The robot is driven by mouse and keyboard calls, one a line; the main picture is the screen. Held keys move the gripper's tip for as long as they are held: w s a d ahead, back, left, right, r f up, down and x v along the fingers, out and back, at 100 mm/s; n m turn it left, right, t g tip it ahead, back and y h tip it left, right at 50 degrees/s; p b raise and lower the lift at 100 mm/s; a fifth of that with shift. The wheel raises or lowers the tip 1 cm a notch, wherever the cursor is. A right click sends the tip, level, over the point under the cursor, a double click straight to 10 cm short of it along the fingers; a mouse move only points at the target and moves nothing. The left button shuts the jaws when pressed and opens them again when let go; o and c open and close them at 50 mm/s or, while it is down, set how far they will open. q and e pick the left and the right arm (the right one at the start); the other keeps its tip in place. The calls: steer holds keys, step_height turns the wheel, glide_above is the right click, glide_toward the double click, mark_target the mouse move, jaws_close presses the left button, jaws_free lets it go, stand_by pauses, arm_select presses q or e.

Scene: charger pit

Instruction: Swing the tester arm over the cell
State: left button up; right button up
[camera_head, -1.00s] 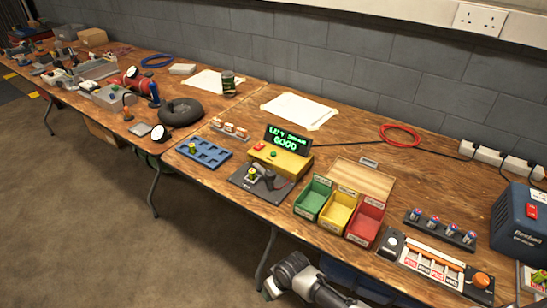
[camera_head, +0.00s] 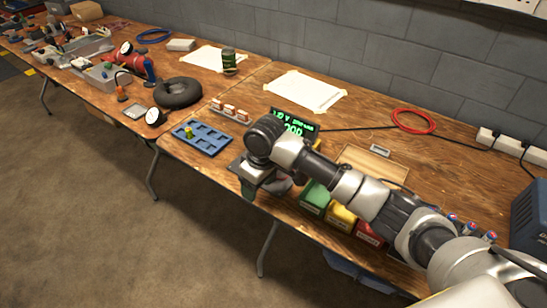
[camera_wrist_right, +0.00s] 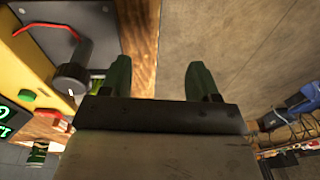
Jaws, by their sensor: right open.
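The tester's green-lit display (camera_head: 294,123) shows behind my right arm in the head view, which hides most of the tester. In the right wrist view its yellow box (camera_wrist_right: 32,62) is at the left, and the dark tester arm with a round black knob (camera_wrist_right: 72,79) lies beside it. A small yellow-green bit (camera_wrist_right: 97,86), perhaps the cell, shows beside the knob, mostly hidden. My right gripper (camera_head: 249,190) hangs at the table's front edge by the tester. Its green fingers (camera_wrist_right: 160,78) are apart and empty, to the right of the knob. My left gripper is out of view.
A blue tray (camera_head: 213,141) holding a yellow-green piece lies left of the tester. Green (camera_head: 314,198), yellow (camera_head: 341,216) and red (camera_head: 368,234) bins stand right of it, under my arm. Beyond the front edge is open floor (camera_head: 100,200).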

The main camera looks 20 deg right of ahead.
steer(key=w+d+r+m+h, duration=0.1)
steer(key=w+d+r, duration=0.2)
steer(key=w+r, duration=0.15)
steer(key=w+d+r+h, duration=0.1)
steer(key=w+d+r, duration=0.2)
steer(key=r, duration=0.3)
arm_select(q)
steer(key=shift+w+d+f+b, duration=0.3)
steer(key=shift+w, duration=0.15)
arm_select(e)
steer(key=f, duration=1)
steer(key=shift+s+d+f, duration=0.2)
steer(key=shift+s, duration=0.05)
